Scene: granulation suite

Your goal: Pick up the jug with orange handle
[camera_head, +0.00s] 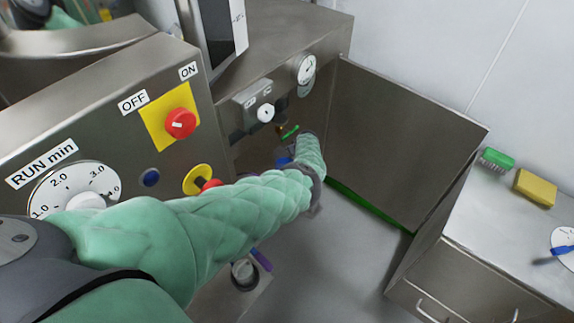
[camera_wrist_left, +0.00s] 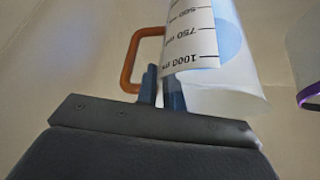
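The jug (camera_wrist_left: 215,85) fills the upper middle of the left wrist view. It is pale and translucent, with a white scale marked 500, 750 and 1000. Its orange handle (camera_wrist_left: 129,62) is a squared loop on its left side. My left gripper (camera_wrist_left: 161,75) has two dark blue fingers close together, in front of the handle's lower end and the jug's left edge. Whether they hold the handle cannot be told. In the head view my left gripper (camera_head: 284,160) reaches down beside the machine, mostly behind my green-sleeved arm. I cannot make out the jug there. My right gripper is out of view.
A steel machine with a red knob (camera_head: 180,123) stands left, and a steel panel (camera_head: 395,140) lies behind the gripper. A cabinet at right bears a green brush (camera_head: 496,160) and yellow sponge (camera_head: 535,188). A purple-edged object (camera_wrist_left: 309,95) is right of the jug.

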